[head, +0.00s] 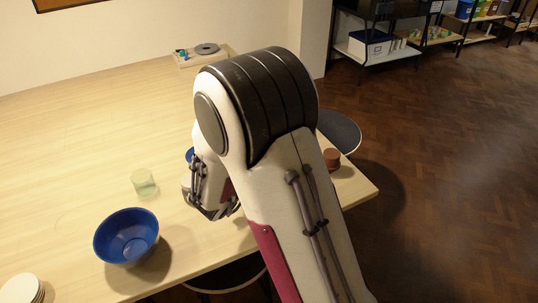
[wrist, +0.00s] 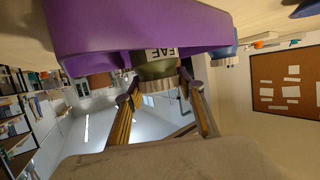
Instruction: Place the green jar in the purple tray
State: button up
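The green jar (wrist: 158,69) is dark green with a pale ribbed band and a white label with black letters. It shows in the wrist view, which is upside down. The purple tray (wrist: 130,25) fills the top of that view and overlaps the jar's far part, so I cannot tell whether the jar is inside or behind it. My gripper (wrist: 160,88) has one fingertip on either side of the jar's ribbed end; whether they press on it is unclear. In the head view my arm hides the jar and tray.
In the head view, a blue bowl (head: 126,237) and a pale translucent glass (head: 143,182) stand left of my arm. White stacked dishes (head: 22,290) are at the near left. A brown pot (head: 331,158) stands near the right edge. The table's far left is clear.

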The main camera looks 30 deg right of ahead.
jog(key=shift+o, duration=1.3)
jog(key=shift+r, duration=0.25)
jog(key=v, duration=1.2)
jog(key=shift+s, duration=0.1)
